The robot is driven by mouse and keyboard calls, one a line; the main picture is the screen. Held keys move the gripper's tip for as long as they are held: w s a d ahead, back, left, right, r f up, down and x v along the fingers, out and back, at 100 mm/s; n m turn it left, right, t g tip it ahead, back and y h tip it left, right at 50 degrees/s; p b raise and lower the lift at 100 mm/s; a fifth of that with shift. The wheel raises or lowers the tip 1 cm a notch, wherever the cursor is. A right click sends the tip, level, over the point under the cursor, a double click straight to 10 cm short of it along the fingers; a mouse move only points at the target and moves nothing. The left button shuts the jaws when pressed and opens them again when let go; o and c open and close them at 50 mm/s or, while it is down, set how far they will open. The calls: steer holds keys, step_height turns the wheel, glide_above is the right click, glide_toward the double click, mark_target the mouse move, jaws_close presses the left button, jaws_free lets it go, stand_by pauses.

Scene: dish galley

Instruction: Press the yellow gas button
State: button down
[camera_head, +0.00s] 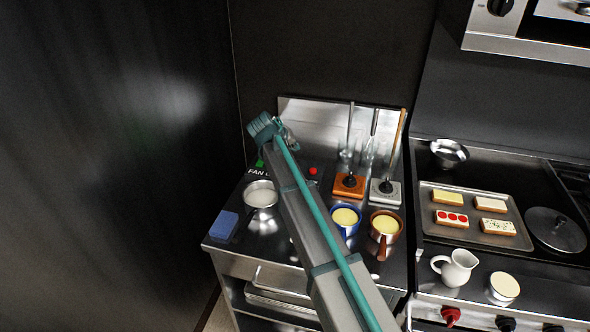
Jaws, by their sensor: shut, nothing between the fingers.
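The yellow gas button is not visible; my arm covers the middle of the button panel at the back of the left counter. A green button (260,163) with a "FAN" label below it shows left of my arm, and a red button (313,171) shows right of it. My arm reaches up from the bottom across the counter. My gripper (288,136) is small and partly hidden by my wrist, near the steel backsplash (312,110). It is shut and empty, seen above the panel in the picture. I cannot tell its height or whether it touches anything.
A steel pot (261,194) and blue sponge (224,225) stand left of my arm. A tray (470,236) of toasts lies further right.

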steer(key=shift+f+b, duration=1.2)
steer(key=shift+f, duration=1.65)
steer(key=shift+f+b, duration=0.35)
steer(key=shift+f, duration=0.05)
steer(key=shift+f+b, duration=0.3)
steer(key=shift+f, duration=0.15)
steer(key=shift+r, duration=0.9)
steer(key=shift+r+p, duration=0.1)
steer(key=shift+p, duration=0.2)
steer(key=shift+r+p, duration=0.85)
steer(key=shift+r, duration=1.55)
